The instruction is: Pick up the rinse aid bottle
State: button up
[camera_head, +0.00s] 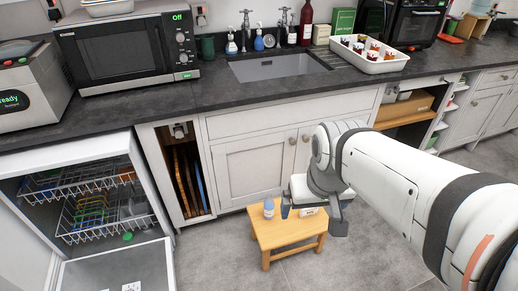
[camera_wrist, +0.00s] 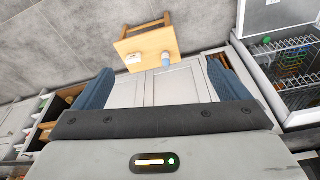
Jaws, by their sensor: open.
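A small blue bottle with a pale cap (camera_head: 269,208), likely the rinse aid bottle, stands upright on a low wooden stool (camera_head: 285,232). Its label is too small to read. It also shows in the wrist view (camera_wrist: 166,60), on the stool top (camera_wrist: 150,44). My gripper (camera_head: 312,214) is open and empty, in front of the cabinet doors. In the wrist view its two blue fingers are spread wide (camera_wrist: 160,82), with the bottle seen beyond them, apart from both. In the head view one finger overlaps the stool area right of the bottle.
A small white item (camera_wrist: 133,59) shares the stool, beside the bottle. An open dishwasher with racks (camera_head: 95,205) is at the left. An open cupboard with upright boards (camera_head: 183,175) is between. The sink (camera_head: 275,67) and other bottles (camera_head: 259,40) are on the counter. Floor around the stool is clear.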

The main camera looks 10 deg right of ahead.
aim_at(269, 203)
jog(key=u, duration=3.7)
jog(key=k, duration=2.2)
jog(key=z, duration=1.2)
jog(key=i, duration=0.85)
jog(key=u, duration=0.05)
